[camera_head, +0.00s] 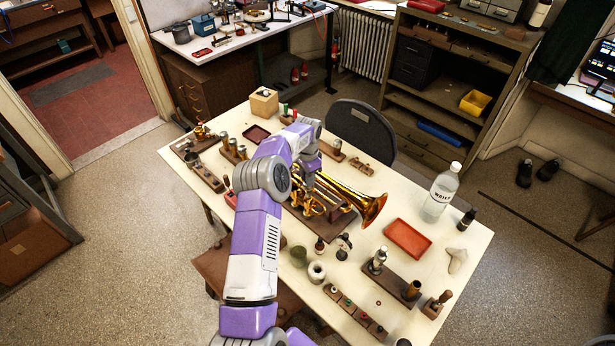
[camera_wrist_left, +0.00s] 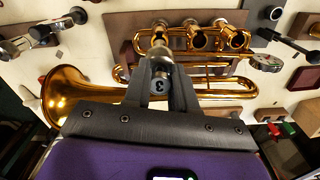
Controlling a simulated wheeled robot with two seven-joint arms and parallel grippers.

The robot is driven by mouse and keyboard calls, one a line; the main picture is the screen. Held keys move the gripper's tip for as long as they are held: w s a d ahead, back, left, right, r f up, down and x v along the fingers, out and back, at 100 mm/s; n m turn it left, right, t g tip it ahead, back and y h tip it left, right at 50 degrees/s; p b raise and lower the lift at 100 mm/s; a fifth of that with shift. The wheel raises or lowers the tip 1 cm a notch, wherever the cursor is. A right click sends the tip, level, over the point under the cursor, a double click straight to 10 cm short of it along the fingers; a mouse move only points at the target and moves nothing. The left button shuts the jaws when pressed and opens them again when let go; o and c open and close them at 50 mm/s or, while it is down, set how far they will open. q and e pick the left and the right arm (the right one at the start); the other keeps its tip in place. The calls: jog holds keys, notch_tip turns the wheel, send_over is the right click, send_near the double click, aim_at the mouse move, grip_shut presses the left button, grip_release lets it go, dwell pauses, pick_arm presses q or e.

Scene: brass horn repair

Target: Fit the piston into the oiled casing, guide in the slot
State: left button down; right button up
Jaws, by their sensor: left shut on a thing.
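A brass trumpet (camera_head: 368,205) lies on a dark wooden cradle near the middle of the table, its bell toward the right. It also shows in the left wrist view (camera_wrist_left: 70,92), with its three valve casings in a row; the middle casing (camera_wrist_left: 197,39) and the right one (camera_wrist_left: 235,39) have open-looking rims. My left gripper (camera_head: 308,178) is over the valves. In the left wrist view its fingers (camera_wrist_left: 166,82) are shut on a silver piston (camera_wrist_left: 161,68) marked with what looks like a 3. The piston lines up with the leftmost casing (camera_wrist_left: 159,38); whether it has entered is unclear. My right gripper is out of view.
A red tray (camera_head: 408,239), a water bottle (camera_head: 441,190) and a small dark bottle (camera_head: 466,219) stand right of the trumpet. Wooden stands with parts (camera_head: 392,279) are near the front edge. More racks and a wooden block (camera_head: 264,103) fill the back left.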

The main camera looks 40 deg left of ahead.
aim_at(308, 189)
pick_arm(q)
jog(key=shift+f, duration=0.15)
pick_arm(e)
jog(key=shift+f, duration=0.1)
pick_arm(q)
jog(key=shift+f+b, duration=2.1)
jog(key=shift+f, duration=1.05)
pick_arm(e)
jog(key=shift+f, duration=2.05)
pick_arm(q)
jog(key=shift+f, duration=0.15)
jog(key=c, duration=0.8)
grip_release()
jog(key=shift+c, duration=0.2)
notch_tip(308, 189, up, 8)
jog(key=shift+f, duration=0.15)
